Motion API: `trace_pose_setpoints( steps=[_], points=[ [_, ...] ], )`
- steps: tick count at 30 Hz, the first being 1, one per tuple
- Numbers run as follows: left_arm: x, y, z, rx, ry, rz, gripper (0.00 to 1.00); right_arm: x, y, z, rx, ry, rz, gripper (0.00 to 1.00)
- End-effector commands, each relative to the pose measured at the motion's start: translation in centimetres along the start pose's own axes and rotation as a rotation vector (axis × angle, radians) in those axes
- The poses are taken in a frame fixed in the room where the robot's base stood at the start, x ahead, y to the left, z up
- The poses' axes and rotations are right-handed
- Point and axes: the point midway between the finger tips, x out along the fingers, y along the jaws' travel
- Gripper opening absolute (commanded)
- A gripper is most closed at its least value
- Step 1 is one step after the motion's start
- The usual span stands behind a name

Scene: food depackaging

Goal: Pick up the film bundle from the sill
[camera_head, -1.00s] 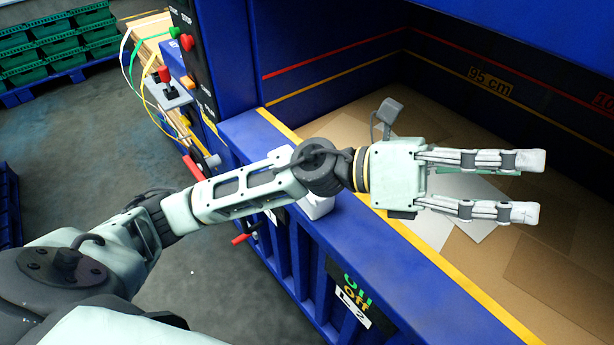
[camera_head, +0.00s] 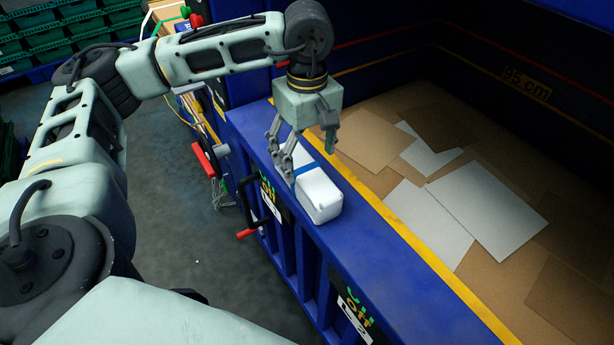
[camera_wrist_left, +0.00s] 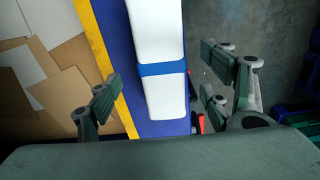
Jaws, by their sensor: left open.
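The film bundle (camera_head: 320,199) is a white, rounded block with a blue band around it, lying lengthwise on the blue sill (camera_head: 378,255). My left gripper (camera_head: 305,158) is over the far part of the bundle, pointing down, and open. In the left wrist view, the bundle (camera_wrist_left: 163,95) lies between the spread fingers of my left gripper (camera_wrist_left: 160,85), with gaps on both sides. The blue band crosses it between the fingers. The gripper hides part of the bundle's far end in the head view. My right gripper is not in view.
A yellow strip (camera_head: 412,237) edges the sill's inner side. Beyond it, a bin holds flat cardboard and white sheets (camera_head: 487,212). Red and black levers (camera_head: 204,160) stick out on the sill's outer side. Green crates (camera_head: 60,35) stand at the far left.

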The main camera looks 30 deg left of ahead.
Motion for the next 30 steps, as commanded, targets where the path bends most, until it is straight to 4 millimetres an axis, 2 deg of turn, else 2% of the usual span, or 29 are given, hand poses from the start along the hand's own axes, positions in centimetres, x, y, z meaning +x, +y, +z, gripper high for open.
trace_pose_setpoints(
  steps=[6,10,19,30],
  points=[
    [2.7,-0.4,-0.1,-0.001,-0.003,-0.003,0.73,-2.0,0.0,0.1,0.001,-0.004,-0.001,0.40],
    [4.6,-0.3,-0.1,-0.001,-0.003,-0.001,0.73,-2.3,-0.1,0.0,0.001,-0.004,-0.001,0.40],
    [5.3,-0.2,0.0,-0.001,-0.003,0.002,0.73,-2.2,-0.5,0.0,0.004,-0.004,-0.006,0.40],
    [5.2,-0.2,0.0,-0.001,-0.004,0.002,0.41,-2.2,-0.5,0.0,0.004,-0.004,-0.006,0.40]
  ],
)
